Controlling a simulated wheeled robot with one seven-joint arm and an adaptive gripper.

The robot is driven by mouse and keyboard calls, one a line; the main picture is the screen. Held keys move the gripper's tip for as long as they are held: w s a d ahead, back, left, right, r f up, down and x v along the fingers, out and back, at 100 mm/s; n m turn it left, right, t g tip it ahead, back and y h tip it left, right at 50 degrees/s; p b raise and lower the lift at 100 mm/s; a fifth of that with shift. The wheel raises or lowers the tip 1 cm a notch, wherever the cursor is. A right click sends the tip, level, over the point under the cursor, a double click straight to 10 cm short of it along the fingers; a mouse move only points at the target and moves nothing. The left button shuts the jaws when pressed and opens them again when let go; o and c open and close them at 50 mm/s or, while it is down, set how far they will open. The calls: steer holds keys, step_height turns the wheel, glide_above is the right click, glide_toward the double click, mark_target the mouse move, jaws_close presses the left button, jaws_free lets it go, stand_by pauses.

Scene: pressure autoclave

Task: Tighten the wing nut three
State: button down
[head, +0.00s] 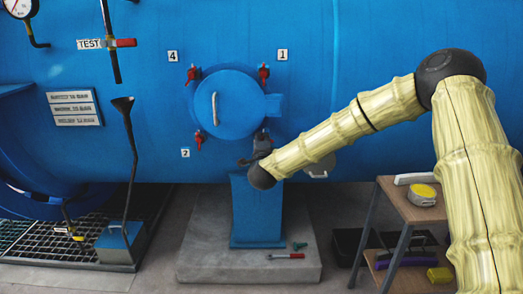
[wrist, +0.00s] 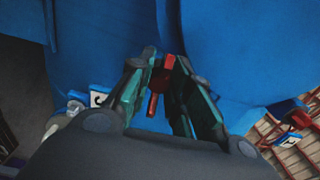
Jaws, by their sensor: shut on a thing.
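The round blue hatch (head: 226,104) sits shut on the blue vessel wall, with a white handle (head: 215,108). Red wing nuts stand at its upper right (head: 263,73), upper left (head: 193,76) and lower left (head: 199,139), by the labels 1, 4 and 2. My gripper (head: 262,142) is at the lower-right position and hides most of the nut there; no label 3 is readable. In the wrist view my gripper (wrist: 167,62) has its green-padded fingers closed on the red wing nut (wrist: 153,102), whose lower part shows between them.
A small table (head: 405,207) with a yellow item stands right, under my arm. A floor grating (head: 40,235) lies left.

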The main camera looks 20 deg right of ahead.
steer(key=shift+s+d+m+b, duration=0.1)
steer(key=shift+d+m+b, duration=0.05)
steer(key=shift+m+b, duration=4.4)
steer(key=shift+d+m+b, duration=0.15)
steer(key=shift+m+b, duration=4.3)
steer(key=shift+m, duration=0.1)
steer(key=shift+r, duration=0.1)
steer(key=c, duration=1.3)
jaws_free()
steer(key=shift+r, duration=0.1)
